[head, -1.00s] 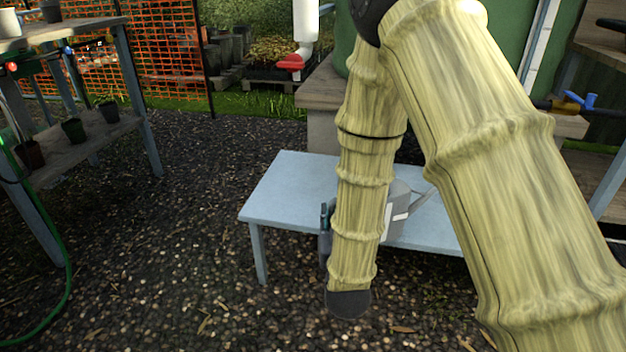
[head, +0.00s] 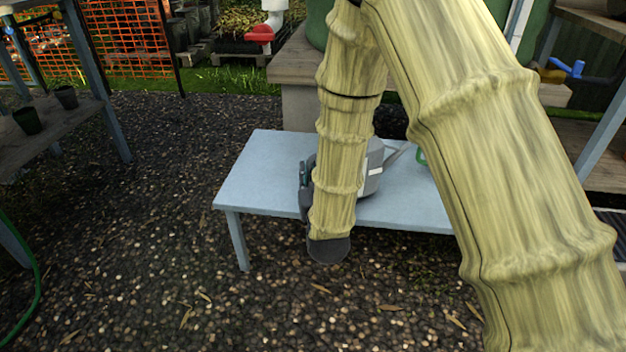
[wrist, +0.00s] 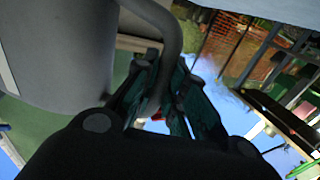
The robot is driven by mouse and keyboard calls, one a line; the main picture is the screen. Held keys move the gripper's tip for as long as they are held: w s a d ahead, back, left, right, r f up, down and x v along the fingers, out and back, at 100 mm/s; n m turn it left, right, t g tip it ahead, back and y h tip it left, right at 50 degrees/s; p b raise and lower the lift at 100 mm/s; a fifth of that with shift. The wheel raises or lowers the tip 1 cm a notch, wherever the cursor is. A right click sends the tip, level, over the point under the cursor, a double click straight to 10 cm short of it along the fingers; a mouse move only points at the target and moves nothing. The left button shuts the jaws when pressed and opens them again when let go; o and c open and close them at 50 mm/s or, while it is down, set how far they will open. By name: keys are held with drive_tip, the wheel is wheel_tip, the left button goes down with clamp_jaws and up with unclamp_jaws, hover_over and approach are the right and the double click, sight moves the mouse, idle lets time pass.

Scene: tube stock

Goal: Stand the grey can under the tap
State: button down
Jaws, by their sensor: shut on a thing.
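The grey can (head: 374,168), a watering can with a pale label and a spout to the right, shows at the blue table, partly behind my arm. My gripper (head: 305,190) is at the can's left side, mostly hidden by my forearm. In the wrist view my gripper (wrist: 160,88) is shut on the can's curved handle, with the grey can body (wrist: 60,45) beside it. I cannot tell if the can's base touches the table. A blue-handled tap (head: 567,68) is at the right; a red-handled fitting (head: 260,33) is on a white pipe at the back.
The light-blue table (head: 262,175) has bare room at its left. A green object (head: 421,157) shows behind the can, partly hidden. A wooden platform (head: 292,65) stands behind the table. A shelf with pots (head: 28,120) is at the left. Open gravel lies in front.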

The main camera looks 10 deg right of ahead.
drive_tip(key=shift+w+d+f+b, duration=0.35)
drive_tip(key=shift+w+d+b, duration=0.15)
drive_tip(key=shift+w, duration=1.1)
drive_tip(key=shift+w+d+f+b, duration=0.35)
drive_tip(key=shift+w+d+f, duration=0.1)
drive_tip(key=shift+w, duration=1.1)
drive_tip(key=shift+w+d+f+b, duration=0.3)
drive_tip(key=shift+w+d+b, duration=0.2)
drive_tip(key=shift+w, duration=1.1)
drive_tip(key=shift+f, duration=0.3)
drive_tip(key=c, duration=1.4)
unclamp_jaws()
drive_tip(key=shift+s, duration=0.1)
drive_tip(key=s, duration=1.1)
drive_tip(key=shift+s+d, duration=0.3)
drive_tip(key=shift+s, duration=0.1)
